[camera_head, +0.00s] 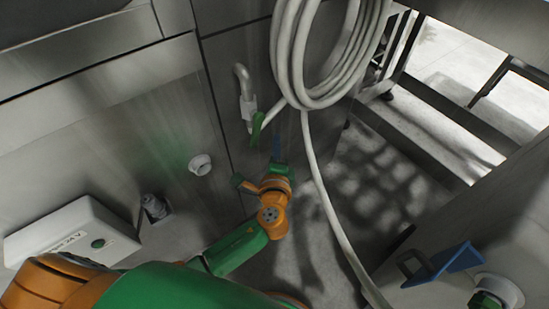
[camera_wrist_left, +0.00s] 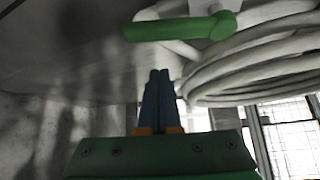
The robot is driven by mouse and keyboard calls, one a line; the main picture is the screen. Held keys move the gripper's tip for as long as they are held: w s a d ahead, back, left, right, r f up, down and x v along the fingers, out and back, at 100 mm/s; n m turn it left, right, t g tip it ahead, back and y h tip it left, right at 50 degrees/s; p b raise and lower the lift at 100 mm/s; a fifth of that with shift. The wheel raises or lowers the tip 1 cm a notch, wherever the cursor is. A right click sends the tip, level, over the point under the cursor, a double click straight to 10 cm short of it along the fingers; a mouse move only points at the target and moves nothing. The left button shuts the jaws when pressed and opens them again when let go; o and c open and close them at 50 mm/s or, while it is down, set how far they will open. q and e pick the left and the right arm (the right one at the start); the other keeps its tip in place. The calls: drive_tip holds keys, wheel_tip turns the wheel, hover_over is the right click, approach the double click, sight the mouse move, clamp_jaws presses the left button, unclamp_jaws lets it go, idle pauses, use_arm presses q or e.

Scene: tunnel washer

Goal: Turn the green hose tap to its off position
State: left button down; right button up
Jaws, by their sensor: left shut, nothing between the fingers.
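The green tap handle (camera_head: 258,128) hangs from a pale metal tap (camera_head: 248,102) on the grey panel, left of the coiled hose. In the head view the handle points mostly downward. In the left wrist view the handle (camera_wrist_left: 172,29) lies roughly level across the top, with its rounded pivot end at the right. My left gripper (camera_head: 278,143) is shut and empty, just right of and below the handle in the head view. Its blue fingertips (camera_wrist_left: 158,74) stand below the handle in the wrist view, with a visible gap. My right gripper is not in view.
A thick white hose coil (camera_head: 325,95) hangs right beside the tap, and its tail runs down past my left gripper. A white box (camera_head: 70,237), a dark fitting (camera_head: 155,208) and a white pipe stub (camera_head: 200,165) are at left. A blue scoop-like object (camera_head: 455,259) is at lower right.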

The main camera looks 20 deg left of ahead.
sight(256, 132)
use_arm(q)
drive_tip(key=a, duration=0.1)
drive_tip(key=a+p, duration=0.1)
drive_tip(key=s+a, duration=0.1)
drive_tip(key=shift+r+p, duration=0.25)
drive_tip(key=shift+p, duration=0.05)
drive_tip(key=shift+w, duration=0.1)
